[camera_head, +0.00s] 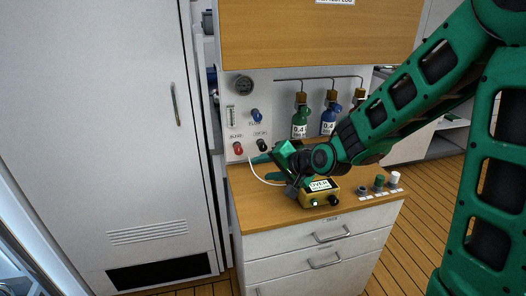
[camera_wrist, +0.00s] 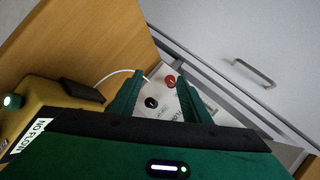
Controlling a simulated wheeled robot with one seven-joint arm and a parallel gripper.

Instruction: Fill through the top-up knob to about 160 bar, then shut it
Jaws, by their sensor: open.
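The white fill panel (camera_head: 248,101) stands upright behind the counter. It carries a dark round gauge (camera_head: 244,85), whose reading is too small to tell. Below are a blue knob (camera_head: 257,115), a red knob (camera_head: 238,148) and a black knob (camera_head: 262,145). Their labels are too small to read, so I cannot tell which is the top-up knob. My gripper (camera_head: 267,167) is open and empty, just in front of the panel's lower part. In the wrist view, the black knob (camera_wrist: 152,102) and red knob (camera_wrist: 170,81) show between the open fingers, ahead of the tips.
A yellow box (camera_head: 319,199) with a label and a white hose sits on the wooden counter (camera_head: 352,207) under my wrist. Several small capped items stand at the counter's right. Green (camera_head: 300,124) and blue (camera_head: 329,121) bottles stand behind my arm. A tall white cabinet (camera_head: 110,120) is left.

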